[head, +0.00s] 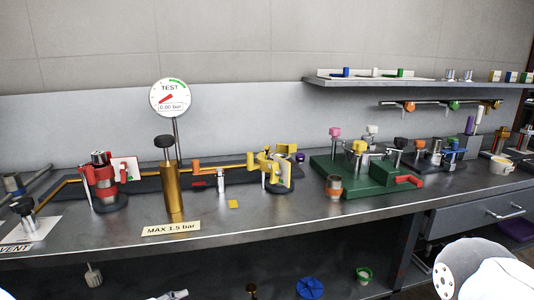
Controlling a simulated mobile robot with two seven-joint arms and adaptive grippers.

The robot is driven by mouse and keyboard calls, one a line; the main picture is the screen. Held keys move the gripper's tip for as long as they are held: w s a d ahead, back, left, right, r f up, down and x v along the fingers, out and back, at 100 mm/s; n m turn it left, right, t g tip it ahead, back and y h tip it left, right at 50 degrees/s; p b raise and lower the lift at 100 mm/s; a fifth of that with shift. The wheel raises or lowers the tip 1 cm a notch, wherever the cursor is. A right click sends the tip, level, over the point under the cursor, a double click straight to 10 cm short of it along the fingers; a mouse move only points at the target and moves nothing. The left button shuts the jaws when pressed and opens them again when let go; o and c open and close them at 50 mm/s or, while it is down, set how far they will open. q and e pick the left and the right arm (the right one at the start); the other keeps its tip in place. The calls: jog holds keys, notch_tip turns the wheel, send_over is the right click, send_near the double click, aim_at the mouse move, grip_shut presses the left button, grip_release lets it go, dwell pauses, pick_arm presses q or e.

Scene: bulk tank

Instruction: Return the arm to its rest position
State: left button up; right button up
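My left gripper does not show either. A small pale shape is cut off by the bottom edge left of centre, and I cannot tell what it is. No arm part reaches over the bench top (270,218).
The bench carries a red valve (103,180), a brass cylinder (174,190) below a TEST gauge (170,98) reading 0.00 bar, a yellow clamp-like fitting (275,170) and a green block (345,178). A shelf (425,84) hangs at the right. The bench's front strip is mostly clear.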

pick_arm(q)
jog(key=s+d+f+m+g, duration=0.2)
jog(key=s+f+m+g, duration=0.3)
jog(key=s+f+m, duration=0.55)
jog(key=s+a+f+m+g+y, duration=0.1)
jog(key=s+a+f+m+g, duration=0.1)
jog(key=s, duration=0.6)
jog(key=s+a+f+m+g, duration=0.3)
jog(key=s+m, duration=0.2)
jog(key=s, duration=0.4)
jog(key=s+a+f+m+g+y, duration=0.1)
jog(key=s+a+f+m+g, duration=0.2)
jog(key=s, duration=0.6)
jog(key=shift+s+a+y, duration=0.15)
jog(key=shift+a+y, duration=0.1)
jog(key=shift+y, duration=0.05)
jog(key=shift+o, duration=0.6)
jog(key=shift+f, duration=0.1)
